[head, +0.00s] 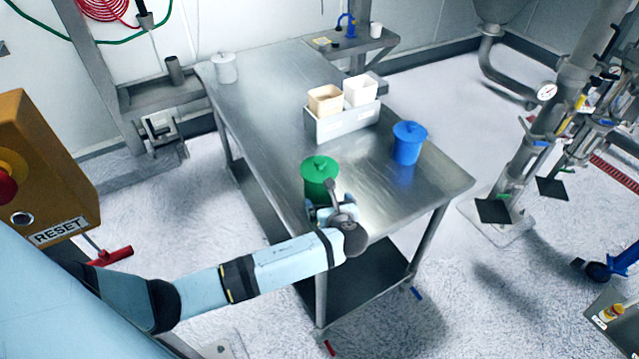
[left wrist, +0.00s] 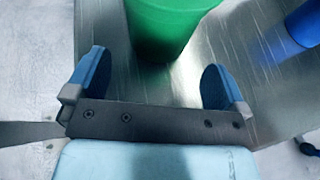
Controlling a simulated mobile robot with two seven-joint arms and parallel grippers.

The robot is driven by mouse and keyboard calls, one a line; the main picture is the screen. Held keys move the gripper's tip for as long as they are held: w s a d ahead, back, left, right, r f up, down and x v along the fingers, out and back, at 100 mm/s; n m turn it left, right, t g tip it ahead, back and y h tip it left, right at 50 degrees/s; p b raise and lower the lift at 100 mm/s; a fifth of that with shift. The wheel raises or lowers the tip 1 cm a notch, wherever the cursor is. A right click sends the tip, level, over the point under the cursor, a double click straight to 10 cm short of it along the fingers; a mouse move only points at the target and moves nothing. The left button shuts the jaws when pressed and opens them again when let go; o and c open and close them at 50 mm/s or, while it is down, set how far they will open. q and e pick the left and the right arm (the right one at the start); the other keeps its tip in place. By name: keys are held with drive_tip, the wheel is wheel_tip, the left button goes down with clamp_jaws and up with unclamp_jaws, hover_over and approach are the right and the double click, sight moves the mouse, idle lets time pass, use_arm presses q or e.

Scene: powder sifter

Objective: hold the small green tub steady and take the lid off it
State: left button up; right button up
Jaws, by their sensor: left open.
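The small green tub (head: 319,188) stands upright on the steel table, near its front edge. Its green lid (head: 319,168) with a knob sits on top of it. My left gripper (head: 332,208) is at the near side of the tub, low against its lower part in the head view. In the left wrist view my left gripper (left wrist: 155,85) has its two blue fingers wide apart, with nothing between them. The tub's green wall (left wrist: 165,25) is just ahead of the fingers, and its lid is out of that view. My right gripper is not in view.
A blue lidded tub (head: 408,148) stands to the right on the table (head: 265,95); its edge shows in the left wrist view (left wrist: 305,25). A grey bin (head: 340,124) with two containers stands behind the green tub. A white lidded tub (head: 224,70) is at the far left corner.

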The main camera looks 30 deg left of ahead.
sight(324, 195)
use_arm(q)
drive_tip(key=p+x, duration=0.1)
drive_tip(key=x, duration=0.6)
drive_tip(key=shift+w+a+f, duration=0.2)
drive_tip(key=shift+w, duration=0.05)
drive_tip(key=shift+c, duration=0.2)
drive_tip(key=shift+r, duration=0.1)
drive_tip(key=c, duration=0.6)
